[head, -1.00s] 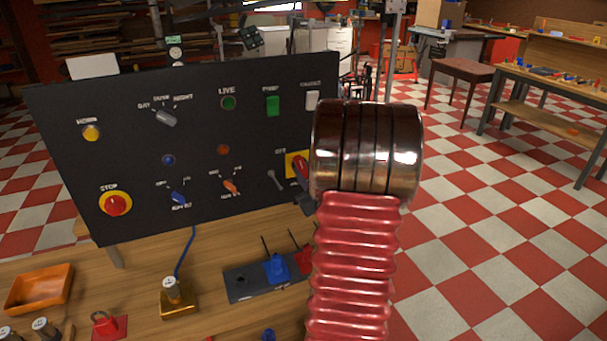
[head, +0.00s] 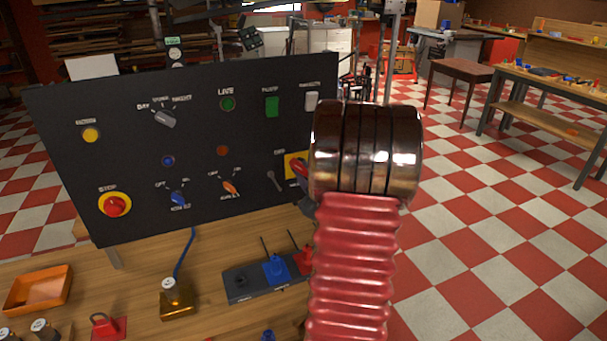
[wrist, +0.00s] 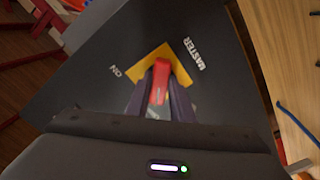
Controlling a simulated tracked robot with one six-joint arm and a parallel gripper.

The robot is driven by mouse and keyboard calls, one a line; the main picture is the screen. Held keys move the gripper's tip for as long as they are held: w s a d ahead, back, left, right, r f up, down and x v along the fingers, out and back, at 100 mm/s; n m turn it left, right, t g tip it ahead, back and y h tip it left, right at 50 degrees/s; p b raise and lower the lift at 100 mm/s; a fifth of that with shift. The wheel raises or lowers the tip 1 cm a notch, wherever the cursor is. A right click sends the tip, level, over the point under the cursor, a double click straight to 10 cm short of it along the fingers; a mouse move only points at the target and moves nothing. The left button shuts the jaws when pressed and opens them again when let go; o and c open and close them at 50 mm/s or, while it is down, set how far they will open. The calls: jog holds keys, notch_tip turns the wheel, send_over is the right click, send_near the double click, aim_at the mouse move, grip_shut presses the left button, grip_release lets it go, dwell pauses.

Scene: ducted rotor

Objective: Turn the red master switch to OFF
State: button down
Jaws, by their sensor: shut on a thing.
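The red master switch (wrist: 160,80) sits on a yellow plate (wrist: 151,59) on the dark panel, with the words MASTER and ON printed beside it in the wrist view. My gripper (wrist: 160,90) is shut on the red handle, one finger on each side. The handle points along the gripper, away from the ON word; the OFF word is not visible. In the head view my arm hides most of the switch, and only part of the red handle (head: 300,168) and yellow plate (head: 290,160) shows.
A dark block with blue (head: 276,268) and red levers stands on the wooden bench below. Open floor lies to the right.

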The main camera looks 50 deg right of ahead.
jog(key=shift+w+a+r, duration=0.1)
jog(key=shift+w+a, duration=0.1)
jog(key=c, duration=1.9)
grip_release()
jog(key=o, duration=0.3)
jog(key=shift+s+d, duration=0.1)
jog(key=shift+o, duration=0.2)
jog(key=shift+s, duration=0.1)
jog(key=v, duration=1.3)
jog(key=shift+s+a, duration=0.2)
jog(key=shift+s, duration=0.05)
jog(key=shift+w, duration=0.1)
